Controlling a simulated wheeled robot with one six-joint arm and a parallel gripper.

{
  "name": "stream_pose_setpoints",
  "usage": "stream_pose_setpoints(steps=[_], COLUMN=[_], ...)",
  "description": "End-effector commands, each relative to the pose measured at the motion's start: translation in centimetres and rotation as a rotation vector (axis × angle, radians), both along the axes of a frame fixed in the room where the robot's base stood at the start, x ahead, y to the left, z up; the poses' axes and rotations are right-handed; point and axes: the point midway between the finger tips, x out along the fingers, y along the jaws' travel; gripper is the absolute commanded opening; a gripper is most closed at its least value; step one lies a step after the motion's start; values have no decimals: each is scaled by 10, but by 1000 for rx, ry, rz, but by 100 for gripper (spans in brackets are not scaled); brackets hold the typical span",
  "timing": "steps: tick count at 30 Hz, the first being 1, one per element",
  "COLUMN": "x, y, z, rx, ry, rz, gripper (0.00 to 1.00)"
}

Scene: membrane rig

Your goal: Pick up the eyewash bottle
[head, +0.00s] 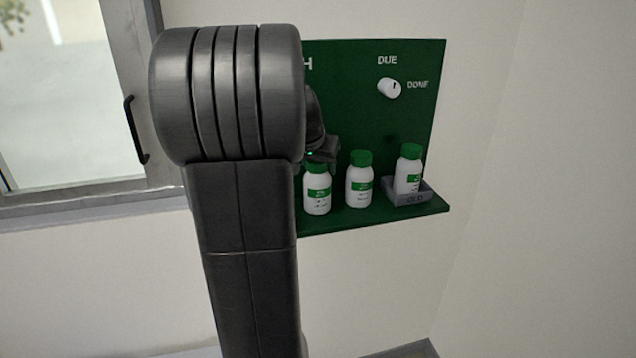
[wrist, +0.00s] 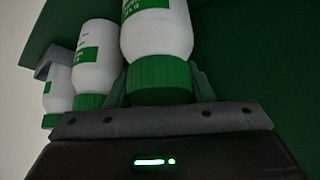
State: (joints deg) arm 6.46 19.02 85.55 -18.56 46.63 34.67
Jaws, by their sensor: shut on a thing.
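Three white eyewash bottles with green caps and green label bands are at the green wall station. My gripper (wrist: 160,82) is shut on the cap of the left bottle (head: 317,192), with one finger on each side. In the wrist view this bottle (wrist: 157,35) appears cap down, close in front of the jaws. It looks upright and appears to be on the shelf. In the head view my gripper (head: 322,155) is partly hidden behind my arm. The middle bottle (head: 359,185) stands just right of it, ungripped.
The right bottle (head: 408,174) stands in a grey tray (head: 416,198) marked OLD on the green shelf (head: 352,218). The green back panel (head: 345,95) carries a white knob (head: 389,88) beside DUE and DONE. A window (head: 75,90) is at the left.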

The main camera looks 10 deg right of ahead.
Motion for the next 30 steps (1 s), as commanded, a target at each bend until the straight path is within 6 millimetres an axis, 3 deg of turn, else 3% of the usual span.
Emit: stream_pose_setpoints(steps=[9,20,30], x=[-5,-4,-76], y=[0,0,-3], z=[4,69,68], rx=[1,1,0], ry=[3,-2,-1], rz=[-1,0,-2], gripper=[0,0,0])
